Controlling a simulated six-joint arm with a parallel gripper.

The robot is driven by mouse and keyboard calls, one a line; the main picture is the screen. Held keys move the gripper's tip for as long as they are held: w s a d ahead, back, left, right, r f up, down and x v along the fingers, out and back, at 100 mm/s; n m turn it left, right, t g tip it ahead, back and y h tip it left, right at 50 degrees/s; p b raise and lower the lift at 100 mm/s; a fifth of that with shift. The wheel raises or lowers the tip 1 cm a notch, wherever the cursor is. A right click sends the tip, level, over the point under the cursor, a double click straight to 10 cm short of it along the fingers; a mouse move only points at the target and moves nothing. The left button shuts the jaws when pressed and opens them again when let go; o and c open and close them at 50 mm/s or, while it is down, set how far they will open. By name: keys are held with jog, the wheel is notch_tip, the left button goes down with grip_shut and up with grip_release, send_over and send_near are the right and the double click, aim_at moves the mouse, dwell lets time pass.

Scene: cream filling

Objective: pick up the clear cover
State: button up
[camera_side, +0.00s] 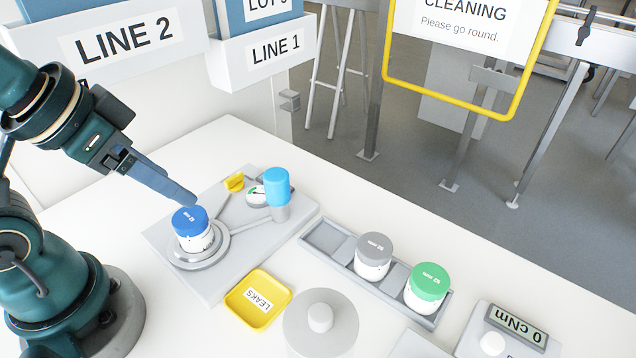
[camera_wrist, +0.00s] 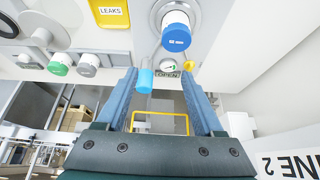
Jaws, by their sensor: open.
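A pale grey round lid with a knob (camera_side: 320,322) sits at the front of the table in the side view. It also shows at the upper left of the wrist view (camera_wrist: 42,32). It is the only cover-like thing I see, and I cannot tell whether it is clear. My gripper (camera_side: 190,197) is well to its left and farther back, its fingertips close to the blue-capped jar (camera_side: 191,235). In the wrist view my gripper (camera_wrist: 160,73) has its fingers spread with nothing held between them. The blue-capped jar (camera_wrist: 176,34) is upright on a round seat.
A grey plate (camera_side: 165,240) carries the seat, a light-blue cylinder (camera_side: 277,187), a gauge (camera_side: 257,195) and a yellow piece (camera_side: 234,182). A yellow LEAKS tray (camera_side: 262,318) lies between plate and lid. A rack (camera_side: 325,240) holds grey-capped (camera_side: 374,252) and green-capped (camera_side: 428,288) jars.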

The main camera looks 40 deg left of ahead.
notch_tip(320, 180, up, 4)
jog(key=w+d+f+m, duration=0.1)
jog(key=w+m, duration=0.2)
jog(key=m, duration=0.8)
jog(key=m+g, duration=0.4)
jog(key=m, duration=1.8)
send_over(321, 313)
jog(key=f, duration=0.6)
jog(key=shift+s, duration=0.2)
jog(key=shift+s+f+m, duration=0.15)
jog(key=shift+m, duration=0.15)
jog(key=shift+w+f, duration=0.15)
jog(key=shift+f, duration=1.05)
jog(key=shift+w+f, duration=0.15)
jog(key=shift+f, duration=1)
grip_shut()
